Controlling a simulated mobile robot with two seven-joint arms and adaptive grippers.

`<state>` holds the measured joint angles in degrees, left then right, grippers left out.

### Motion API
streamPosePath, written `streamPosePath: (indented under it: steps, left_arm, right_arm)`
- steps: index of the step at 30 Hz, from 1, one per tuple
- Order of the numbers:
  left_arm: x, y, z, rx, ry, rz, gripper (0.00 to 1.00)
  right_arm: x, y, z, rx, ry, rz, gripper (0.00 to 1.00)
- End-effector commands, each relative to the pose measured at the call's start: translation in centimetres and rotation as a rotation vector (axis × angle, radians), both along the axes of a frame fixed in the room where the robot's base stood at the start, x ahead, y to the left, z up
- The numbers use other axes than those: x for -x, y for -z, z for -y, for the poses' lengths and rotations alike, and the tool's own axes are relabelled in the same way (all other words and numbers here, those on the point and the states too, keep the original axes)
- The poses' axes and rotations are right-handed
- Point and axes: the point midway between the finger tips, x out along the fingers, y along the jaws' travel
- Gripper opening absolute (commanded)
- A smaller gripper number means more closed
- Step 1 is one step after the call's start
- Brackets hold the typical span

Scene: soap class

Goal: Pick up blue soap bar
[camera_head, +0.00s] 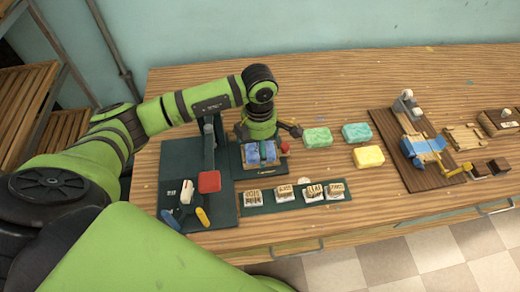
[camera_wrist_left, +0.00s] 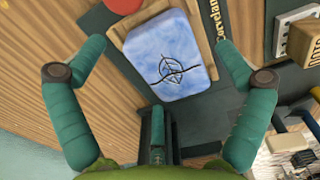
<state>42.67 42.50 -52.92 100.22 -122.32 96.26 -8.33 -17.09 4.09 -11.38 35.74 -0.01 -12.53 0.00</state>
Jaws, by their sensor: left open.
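The blue soap bar (camera_wrist_left: 172,55) is marbled blue and white with a dark leaf-like mark. It lies in a shallow wooden frame on a dark board, and it also shows in the head view (camera_head: 262,153). My left gripper (camera_head: 268,138) points down over it. In the left wrist view its two teal fingers (camera_wrist_left: 160,50) are spread wide, one on each side of the bar, with nothing between them gripped. Whether the fingers are level with the bar is hard to tell. My right gripper is not in view.
A red block (camera_head: 209,182) stands left of the soap. Several labelled stamps (camera_head: 313,191) lie in front. Green (camera_head: 318,138), teal (camera_head: 356,132) and yellow (camera_head: 368,156) bars lie to the right. A wooden board (camera_head: 395,150) with a blue item is farther right.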

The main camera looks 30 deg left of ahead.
Motion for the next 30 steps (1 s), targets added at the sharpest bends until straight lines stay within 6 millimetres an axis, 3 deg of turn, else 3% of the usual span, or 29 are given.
streamPosePath:
  steps: [2, 5, 6, 7, 20, 25, 29, 30]
  left_arm:
    - [0.0, 0.0, 0.0, 0.0, 0.0, 0.0, 1.0]
    - [0.0, 0.0, 0.0, 0.0, 0.0, 0.0, 0.64]
    - [0.0, 0.0, 0.0, 0.001, 0.0, 0.001, 0.48]
    - [0.0, 0.0, 0.0, 0.0, 0.0, 0.0, 0.4]
    - [0.0, -0.3, 0.0, 0.0, 0.0, 0.001, 0.4]
    - [-0.1, -1.8, 0.0, 0.001, 0.0, 0.006, 0.4]
    - [-0.2, -4.2, 0.0, 0.001, 0.002, 0.009, 0.4]
    - [-0.6, -4.6, 1.2, 0.005, 0.004, 0.006, 0.4]
  right_arm:
    - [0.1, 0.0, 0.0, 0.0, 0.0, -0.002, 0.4]
    - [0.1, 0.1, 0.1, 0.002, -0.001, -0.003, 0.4]
    - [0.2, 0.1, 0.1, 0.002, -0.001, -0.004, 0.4]
    - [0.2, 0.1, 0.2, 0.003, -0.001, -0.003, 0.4]
    - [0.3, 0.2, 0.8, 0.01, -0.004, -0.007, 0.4]
    - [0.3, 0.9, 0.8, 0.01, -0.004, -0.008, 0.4]
    - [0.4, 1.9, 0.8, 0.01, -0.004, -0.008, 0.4]
    - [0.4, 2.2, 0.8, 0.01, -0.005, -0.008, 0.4]
